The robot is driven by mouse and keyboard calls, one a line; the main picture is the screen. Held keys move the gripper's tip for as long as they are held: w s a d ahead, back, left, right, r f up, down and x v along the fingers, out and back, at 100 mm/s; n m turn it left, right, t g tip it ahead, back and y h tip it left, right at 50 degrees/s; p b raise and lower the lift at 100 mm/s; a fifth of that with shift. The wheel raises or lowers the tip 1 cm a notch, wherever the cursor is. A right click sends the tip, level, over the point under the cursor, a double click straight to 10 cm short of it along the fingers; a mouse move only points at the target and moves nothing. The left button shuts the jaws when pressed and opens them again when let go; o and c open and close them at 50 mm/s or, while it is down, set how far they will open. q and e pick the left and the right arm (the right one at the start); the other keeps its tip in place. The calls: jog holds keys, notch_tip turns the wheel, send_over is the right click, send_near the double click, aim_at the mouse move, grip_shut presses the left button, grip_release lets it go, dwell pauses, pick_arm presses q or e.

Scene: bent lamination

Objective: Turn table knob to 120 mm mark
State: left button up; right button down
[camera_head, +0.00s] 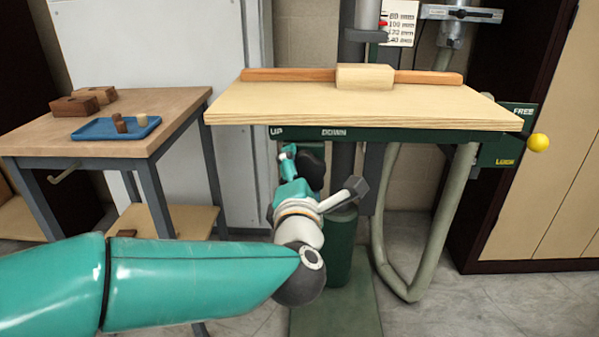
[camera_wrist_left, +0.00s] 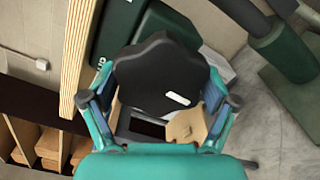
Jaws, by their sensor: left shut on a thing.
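The table knob is a black lobed handwheel with a small white mark (camera_wrist_left: 160,75); it also shows under the table's front edge in the head view (camera_head: 313,166). My left gripper (camera_wrist_left: 157,101) is shut on the knob, with one finger at either side of its rim. The table (camera_head: 350,103) is a pale wooden slab on a green frame marked UP and DOWN. The scale (camera_head: 401,24) on the column reads 80 to 140 mm, and its red pointer (camera_head: 383,23) appears beside the 100 mm line. My right gripper is out of view.
A wooden fence (camera_head: 300,74) and pale block (camera_head: 365,77) lie on the table. A yellow ball lever (camera_head: 538,142) sticks out at the right by FREE and LOCK labels. A grey hose (camera_head: 384,240) hangs below. A side bench (camera_head: 165,105) with a blue tray (camera_head: 90,131) stands left.

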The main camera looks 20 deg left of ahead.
pick_arm(q)
jog(key=m, duration=0.2)
jog(key=r+m+p, duration=0.1)
jog(key=m, duration=0.1)
jog(key=m+p, duration=0.1)
jog(key=m, duration=0.1)
jog(key=shift+a+r, duration=0.1)
jog(key=shift+r, duration=0.15)
jog(key=m+p, duration=0.2)
jog(key=m, duration=0.2)
jog(key=shift+r+m+p, duration=0.1)
jog(key=shift+m+p, duration=0.75)
jog(key=shift+m, duration=0.65)
jog(key=o, duration=0.9)
jog(key=shift+f, duration=0.2)
jog(key=shift+d+f, duration=0.2)
jog(key=shift+s, duration=0.15)
